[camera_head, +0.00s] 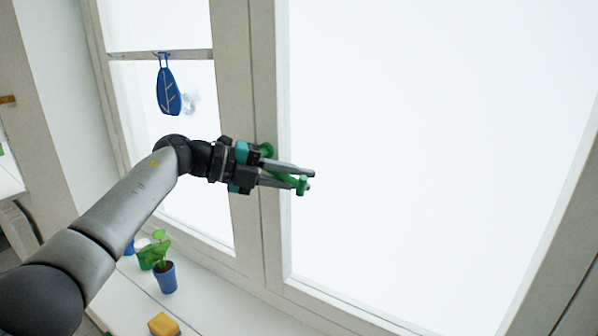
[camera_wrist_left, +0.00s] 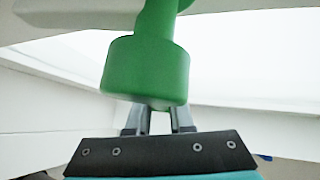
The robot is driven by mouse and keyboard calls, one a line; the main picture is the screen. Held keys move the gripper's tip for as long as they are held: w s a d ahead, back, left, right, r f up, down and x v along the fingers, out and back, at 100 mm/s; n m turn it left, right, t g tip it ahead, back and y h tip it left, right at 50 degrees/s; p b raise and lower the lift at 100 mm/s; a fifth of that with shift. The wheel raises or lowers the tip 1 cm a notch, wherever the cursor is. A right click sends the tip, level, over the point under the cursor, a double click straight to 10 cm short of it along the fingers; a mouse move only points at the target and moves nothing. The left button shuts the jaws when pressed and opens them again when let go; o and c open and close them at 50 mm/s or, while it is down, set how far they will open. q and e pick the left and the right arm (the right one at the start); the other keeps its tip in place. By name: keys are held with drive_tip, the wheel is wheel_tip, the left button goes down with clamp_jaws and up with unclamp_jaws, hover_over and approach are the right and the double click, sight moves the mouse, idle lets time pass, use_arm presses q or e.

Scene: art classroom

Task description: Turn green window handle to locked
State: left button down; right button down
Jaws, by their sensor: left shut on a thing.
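The green window handle (camera_head: 302,186) sits on the window frame's middle post, partly hidden by my left gripper. Its round base (camera_head: 266,150) shows behind the gripper, and its lever reaches right across the pane to a thick end. My left gripper (camera_head: 308,180) is shut on the handle, with its fingers pointing right. In the left wrist view the handle's thick green end (camera_wrist_left: 146,72) fills the upper middle, in front of the fingers (camera_wrist_left: 158,122), and hides part of them. My right gripper is in neither view.
A blue leaf ornament (camera_head: 168,91) hangs in the left pane. A plant in a blue pot (camera_head: 166,278) and a yellow block (camera_head: 163,324) stand on the white sill (camera_head: 205,305) below my arm. The space before the right pane is clear.

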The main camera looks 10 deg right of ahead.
use_arm(q)
drive_tip(key=shift+w+a+f+m+t+y, duration=0.2)
drive_tip(key=shift+f+m+t+y, duration=0.15)
drive_tip(key=shift+f+y, duration=0.2)
drive_tip(key=shift+w+a+f+m+t+y, duration=0.25)
drive_tip(key=shift+f+m+y, duration=0.15)
drive_tip(key=shift+f+y, duration=0.1)
drive_tip(key=shift+w+a+f+m+t+y, duration=0.2)
drive_tip(key=shift+f+m+t+y, duration=0.15)
drive_tip(key=shift+f+y, duration=0.15)
drive_tip(key=c, duration=0.8)
unclamp_jaws()
drive_tip(key=b+v, duration=0.3)
drive_tip(key=v, duration=1.2)
drive_tip(key=shift+a, duration=0.15)
